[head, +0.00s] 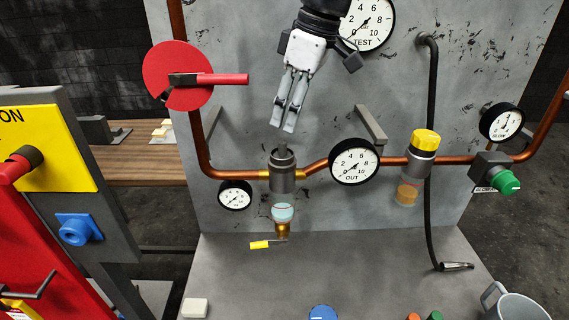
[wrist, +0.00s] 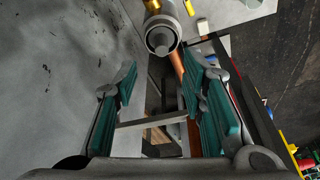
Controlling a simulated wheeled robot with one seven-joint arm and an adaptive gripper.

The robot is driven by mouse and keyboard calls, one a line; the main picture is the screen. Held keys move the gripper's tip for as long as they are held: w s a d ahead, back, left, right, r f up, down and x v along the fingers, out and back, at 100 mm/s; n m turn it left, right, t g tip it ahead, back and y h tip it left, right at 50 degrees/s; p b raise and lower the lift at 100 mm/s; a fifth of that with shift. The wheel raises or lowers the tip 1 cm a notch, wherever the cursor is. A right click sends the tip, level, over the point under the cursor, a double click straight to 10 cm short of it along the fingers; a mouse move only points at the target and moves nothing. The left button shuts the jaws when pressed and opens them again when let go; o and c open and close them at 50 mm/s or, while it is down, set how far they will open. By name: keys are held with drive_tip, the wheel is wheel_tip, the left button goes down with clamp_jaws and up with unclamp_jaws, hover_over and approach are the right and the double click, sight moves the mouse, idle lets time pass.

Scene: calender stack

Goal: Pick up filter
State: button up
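My gripper (head: 283,121) points down in front of the grey panel, in the upper middle of the head view. Its fingers are apart and nothing is between them; the wrist view shows the gap (wrist: 163,80) between the teal pads. Just below the fingertips is a grey cylindrical housing (head: 282,178) with a narrower top, on the copper pipe. It also shows in the wrist view (wrist: 162,33), beyond the fingertips and not touched. A clear bowl (head: 282,212) hangs under it. No part is labelled filter, so I cannot tell whether this housing holds it.
Behind the fingers is the panel (head: 240,110) with a TEST gauge (head: 367,22). An OUT gauge (head: 354,162) and a yellow-capped unit (head: 424,146) are right of the housing. A red handle (head: 215,79) sticks out at left. The grey bench (head: 350,265) is mostly clear.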

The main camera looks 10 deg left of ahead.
sight(283, 142)
drive_tip(key=p+x, duration=0.1)
drive_tip(key=x, duration=0.4)
drive_tip(key=shift+s+d+f+p, duration=0.15)
drive_tip(key=shift+s+p, duration=0.1)
drive_tip(key=shift+p, duration=0.15)
drive_tip(key=shift+w+f, duration=0.15)
drive_tip(key=shift+f, duration=0.3)
clamp_jaws()
